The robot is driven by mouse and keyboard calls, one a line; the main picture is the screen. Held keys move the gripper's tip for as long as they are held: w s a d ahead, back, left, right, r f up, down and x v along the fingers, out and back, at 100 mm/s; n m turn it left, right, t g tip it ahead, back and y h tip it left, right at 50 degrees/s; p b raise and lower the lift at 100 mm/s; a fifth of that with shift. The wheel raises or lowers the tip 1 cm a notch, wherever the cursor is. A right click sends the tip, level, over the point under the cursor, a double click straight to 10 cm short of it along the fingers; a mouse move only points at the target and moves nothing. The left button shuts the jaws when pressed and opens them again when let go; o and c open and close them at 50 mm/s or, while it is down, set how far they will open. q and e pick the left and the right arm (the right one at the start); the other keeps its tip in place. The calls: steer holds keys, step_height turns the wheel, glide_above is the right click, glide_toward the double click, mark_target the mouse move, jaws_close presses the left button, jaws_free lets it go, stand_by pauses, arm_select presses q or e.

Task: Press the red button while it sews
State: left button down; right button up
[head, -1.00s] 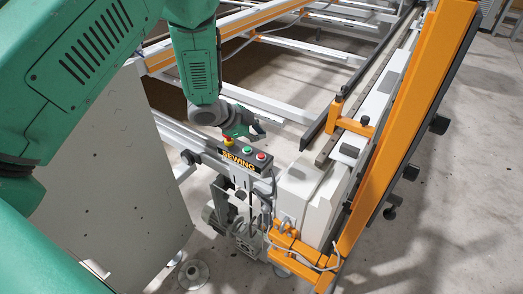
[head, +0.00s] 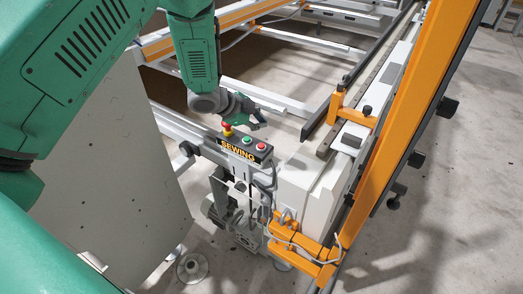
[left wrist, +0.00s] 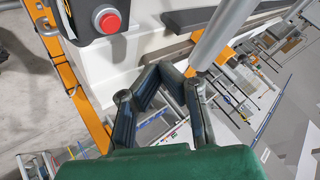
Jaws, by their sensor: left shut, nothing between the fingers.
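The dark control box (head: 232,152) marked SEWING sits on the end of a grey rail in the head view. A red button (head: 261,146) is at its right end, beside a green button (head: 247,140). The red button also shows at the upper left of the left wrist view (left wrist: 109,21), on its grey mount. My left gripper (head: 258,122) is just behind and above the box, shut and empty. In the left wrist view its fingertips (left wrist: 167,73) meet, apart from the red button and below and right of it. My right gripper is in neither view.
A red-and-yellow emergency knob (head: 227,129) stands at the box's left end, close to my gripper. A large orange beam (head: 400,110) rises at the right, beside a white machine body (head: 305,190). A grey panel (head: 125,170) stands at the left. Concrete floor is open at the lower right.

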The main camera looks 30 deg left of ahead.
mark_target(261, 145)
arm_select(q)
step_height(261, 145, down, 4)
steer(key=b, duration=0.3)
steer(key=shift+f, duration=0.2)
steer(key=shift+f+b, duration=0.35)
steer(key=shift+f, duration=0.35)
stand_by(0.5)
steer(key=shift+f, duration=0.75)
stand_by(0.6)
steer(key=shift+r, duration=0.1)
steer(key=shift+r+p, duration=0.7)
steer(key=shift+r, duration=0.05)
